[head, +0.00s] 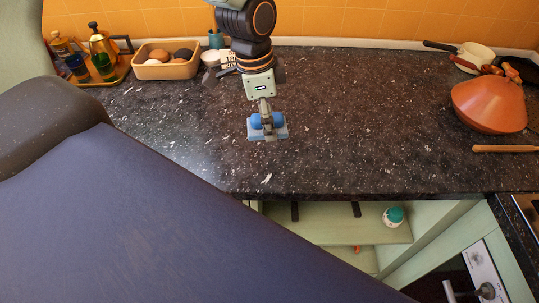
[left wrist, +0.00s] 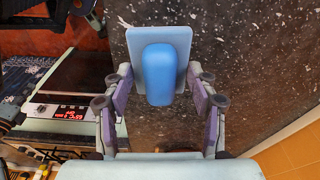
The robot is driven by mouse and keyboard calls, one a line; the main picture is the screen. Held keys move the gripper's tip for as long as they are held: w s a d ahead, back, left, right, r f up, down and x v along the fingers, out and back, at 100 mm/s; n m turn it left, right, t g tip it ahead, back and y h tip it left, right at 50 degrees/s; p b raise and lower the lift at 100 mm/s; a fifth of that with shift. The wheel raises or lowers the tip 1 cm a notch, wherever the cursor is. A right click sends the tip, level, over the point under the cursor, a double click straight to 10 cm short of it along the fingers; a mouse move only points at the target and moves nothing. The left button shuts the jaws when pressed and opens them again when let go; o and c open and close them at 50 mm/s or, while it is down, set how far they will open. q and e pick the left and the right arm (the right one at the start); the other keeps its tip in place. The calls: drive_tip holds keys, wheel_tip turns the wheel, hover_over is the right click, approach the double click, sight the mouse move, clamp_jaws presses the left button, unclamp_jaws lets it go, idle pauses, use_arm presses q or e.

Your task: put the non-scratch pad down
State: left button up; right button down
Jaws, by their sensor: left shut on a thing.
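The non-scratch pad is a light blue block with a rounded, brighter blue handle. It shows in the head view (head: 281,131) over the middle of the dark speckled countertop (head: 370,130), and in the left wrist view (left wrist: 159,42). My left gripper (head: 266,118) is shut on it from above; in the left wrist view its two purple-and-grey fingers (left wrist: 160,80) stand either side of the handle. I cannot tell whether the pad's underside touches the counter. My right gripper is not in view.
At the back left are a tray with pots (head: 103,66) and a box of eggs (head: 167,69). An orange lid (head: 489,106), a pan (head: 473,57) and a wooden rolling pin (head: 505,149) lie at the right. Below is an open cabinet with a teal-capped jar (head: 393,217). The counter's middle right is clear.

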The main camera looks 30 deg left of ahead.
use_arm(q)
drive_tip(key=shift+a+f+m, duration=0.1)
drive_tip(key=shift+a+m, duration=0.3)
drive_tip(key=shift+w+f, duration=0.15)
hover_over(268, 158)
drive_tip(key=f, duration=0.6)
drive_tip(key=shift+s+a+b, duration=0.2)
drive_tip(key=shift+s+b, duration=0.15)
drive_tip(key=shift+w+f, duration=0.15)
drive_tip(key=shift+f, duration=0.05)
drive_tip(key=f, duration=0.3)
drive_tip(key=shift+d+f, duration=0.15)
drive_tip(key=shift+d, duration=0.05)
drive_tip(key=shift+a, duration=0.1)
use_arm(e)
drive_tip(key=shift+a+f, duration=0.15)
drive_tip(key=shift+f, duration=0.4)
use_arm(q)
drive_tip(key=shift+f+m, duration=0.1)
drive_tip(key=shift+m, duration=0.2)
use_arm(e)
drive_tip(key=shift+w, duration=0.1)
